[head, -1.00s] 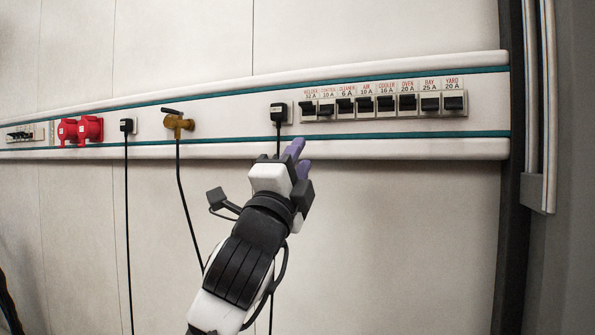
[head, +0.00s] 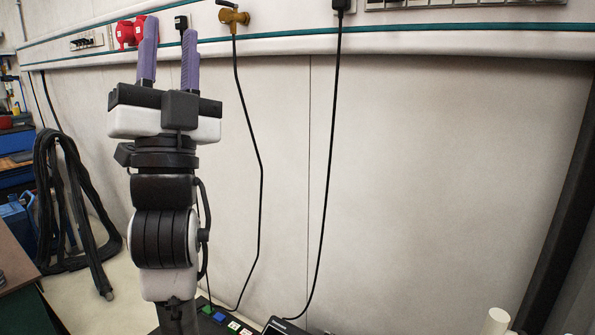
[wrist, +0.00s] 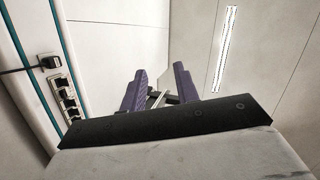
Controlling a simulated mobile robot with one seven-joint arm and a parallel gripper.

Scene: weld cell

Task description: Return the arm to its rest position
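My gripper (head: 168,62) points upward in the left part of the head view, in front of the wall. Its two purple fingers stand apart with nothing between them. In the wrist view my gripper (wrist: 158,88) also shows both fingers spread and empty. My arm below it is nearly upright. The fingertips overlap the wall rail (head: 290,45) in the head view, and I cannot tell the exact distance between them.
Red sockets (head: 130,33) and a brass valve (head: 234,17) sit on the rail. Black cables (head: 330,190) hang from it. A black hose coil (head: 72,200) hangs at left beside a bench (head: 20,265). Breakers (wrist: 66,98) show in the wrist view.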

